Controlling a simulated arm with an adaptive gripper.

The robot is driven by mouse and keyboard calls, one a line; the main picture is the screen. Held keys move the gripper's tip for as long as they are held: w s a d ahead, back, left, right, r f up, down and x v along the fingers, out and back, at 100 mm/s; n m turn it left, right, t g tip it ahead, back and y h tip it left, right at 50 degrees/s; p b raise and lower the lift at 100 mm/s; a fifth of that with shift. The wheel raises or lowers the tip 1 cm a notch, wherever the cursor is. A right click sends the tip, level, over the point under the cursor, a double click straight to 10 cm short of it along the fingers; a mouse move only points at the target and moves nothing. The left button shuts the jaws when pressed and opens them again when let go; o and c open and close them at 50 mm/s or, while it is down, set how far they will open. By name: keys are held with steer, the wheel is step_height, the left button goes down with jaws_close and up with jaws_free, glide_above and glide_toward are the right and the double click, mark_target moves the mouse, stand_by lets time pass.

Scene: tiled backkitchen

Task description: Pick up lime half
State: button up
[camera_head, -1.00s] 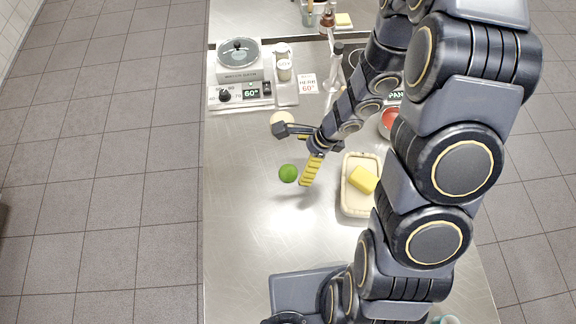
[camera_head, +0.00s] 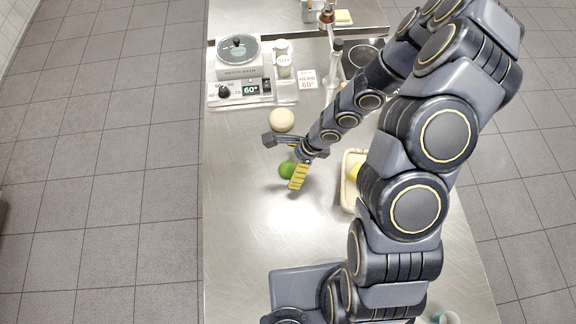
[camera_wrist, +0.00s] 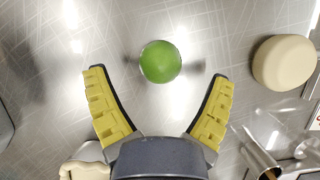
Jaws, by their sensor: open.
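The lime half (camera_head: 286,170) is a small green dome on the steel counter, rounded green side showing. In the wrist view the lime half (camera_wrist: 160,62) lies ahead of the fingertips, centred between them and clear of both. My gripper (camera_wrist: 155,76) is open and empty, with yellow ridged pads spread wide. In the head view my gripper (camera_head: 284,164) is right over the lime half, and one yellow finger partly covers it. The height of the fingers above the counter is hard to tell.
A cream round object (camera_head: 282,120) lies behind the lime, right of it in the wrist view (camera_wrist: 284,62). A cream tray (camera_head: 350,192) stands right, partly hidden by my arm. A water bath (camera_head: 239,88) is at the back left. The counter (camera_head: 240,240) is clear in front.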

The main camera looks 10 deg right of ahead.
steer(key=shift+x, duration=1)
steer(key=c, duration=1.2)
